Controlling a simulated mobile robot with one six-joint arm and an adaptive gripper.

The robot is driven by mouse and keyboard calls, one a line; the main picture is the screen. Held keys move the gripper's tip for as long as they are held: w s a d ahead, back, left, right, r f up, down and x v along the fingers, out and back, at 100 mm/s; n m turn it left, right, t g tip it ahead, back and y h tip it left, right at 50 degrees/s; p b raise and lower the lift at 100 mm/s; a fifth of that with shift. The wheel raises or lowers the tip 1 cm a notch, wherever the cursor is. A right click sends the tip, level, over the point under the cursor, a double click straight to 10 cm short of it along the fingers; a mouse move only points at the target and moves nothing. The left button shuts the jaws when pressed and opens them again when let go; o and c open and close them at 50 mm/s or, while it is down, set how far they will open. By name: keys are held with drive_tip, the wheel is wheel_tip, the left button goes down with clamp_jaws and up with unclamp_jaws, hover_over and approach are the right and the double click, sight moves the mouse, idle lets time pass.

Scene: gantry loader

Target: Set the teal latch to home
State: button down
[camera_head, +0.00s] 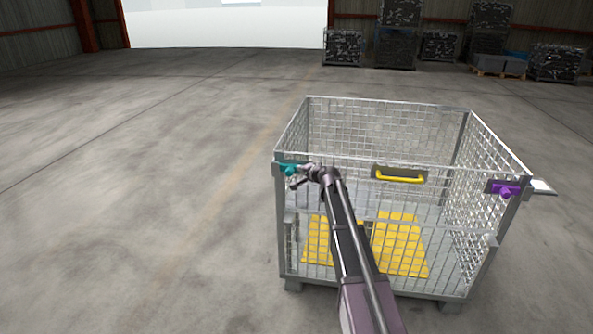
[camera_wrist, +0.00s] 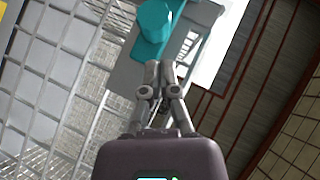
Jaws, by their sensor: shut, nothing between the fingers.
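The teal latch (camera_head: 289,169) is on the front left corner post of a wire mesh cage (camera_head: 388,108), near the top. My gripper (camera_head: 297,176) is right beside the latch, in front of the cage. In the wrist view my gripper (camera_wrist: 160,68) has its fingertips together with nothing between them. I cannot tell whether the fingertips touch the knob.
A purple latch (camera_head: 505,190) is on the front right post. A yellow handle (camera_head: 400,179) is on the front top rail. A yellow mat (camera_head: 412,250) lies inside the cage. Dark stacked crates (camera_head: 397,45) stand far back. The floor to the left is clear.

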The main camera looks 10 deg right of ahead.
drive_tip(key=d+p+v, duration=0.1)
drive_tip(key=p+v, duration=0.2)
drive_tip(key=v, duration=0.8)
drive_tip(key=shift+w+r, duration=0.15)
drive_tip(key=shift+r, duration=0.05)
drive_tip(key=s+a+f+n+g, duration=0.3)
drive_tip(key=s+a+f+g, duration=0.15)
drive_tip(key=s, duration=0.45)
drive_tip(key=s+a+f+n+g, duration=0.3)
drive_tip(key=s+a+f+n, duration=0.15)
drive_tip(key=s, duration=0.35)
drive_tip(key=s+f+n+g+h, duration=0.35)
drive_tip(key=s+g+h, duration=0.2)
drive_tip(key=s, duration=1.35)
wheel_tip(320, 180, up, 15)
drive_tip(key=m+p, duration=0.1)
drive_tip(key=p, duration=1.4)
drive_tip(key=shift+w+y+p, duration=0.2)
drive_tip(key=shift+y+p, duration=0.1)
drive_tip(key=shift+y, duration=0.05)
